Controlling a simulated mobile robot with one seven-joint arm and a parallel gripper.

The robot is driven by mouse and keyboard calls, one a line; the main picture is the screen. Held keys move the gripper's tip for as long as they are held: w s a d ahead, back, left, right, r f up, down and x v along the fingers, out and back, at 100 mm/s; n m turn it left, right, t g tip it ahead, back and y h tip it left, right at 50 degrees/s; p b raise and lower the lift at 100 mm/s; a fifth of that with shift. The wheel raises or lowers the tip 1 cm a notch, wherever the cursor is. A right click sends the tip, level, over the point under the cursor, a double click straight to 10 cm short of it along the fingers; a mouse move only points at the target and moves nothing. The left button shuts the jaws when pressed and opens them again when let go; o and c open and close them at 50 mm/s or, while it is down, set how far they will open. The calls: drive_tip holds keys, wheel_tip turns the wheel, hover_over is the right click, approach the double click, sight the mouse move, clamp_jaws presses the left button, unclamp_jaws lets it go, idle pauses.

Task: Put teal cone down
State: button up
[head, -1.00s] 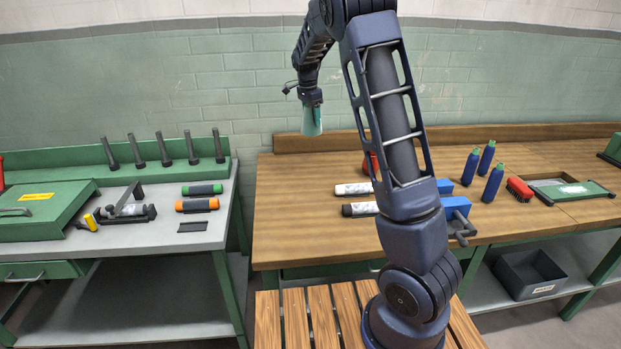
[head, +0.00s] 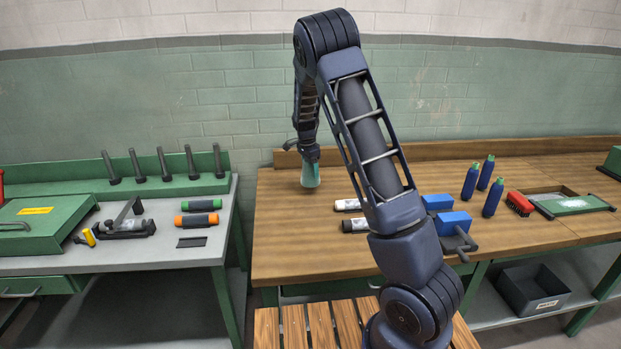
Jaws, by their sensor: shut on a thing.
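The teal cone (head: 310,177) hangs from my gripper (head: 307,160) over the far left part of the wooden workbench (head: 300,225). My gripper points down and is shut on the upper part of the cone. The cone is roughly upright. Its lower end appears close to the bench top; I cannot tell whether it touches.
Two dark-and-white cylinders (head: 347,205) lie right of the cone, partly hidden by my arm. Farther right are a blue vise (head: 453,223), several blue bottles (head: 493,197) and a red brush (head: 519,203). The bench's left front is clear. A grey-topped green table (head: 150,245) stands left.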

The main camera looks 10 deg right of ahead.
sight(311, 177)
drive_tip(key=shift+f, duration=2.1)
drive_tip(key=shift+f, duration=0.1)
drive_tip(key=o, duration=1.1)
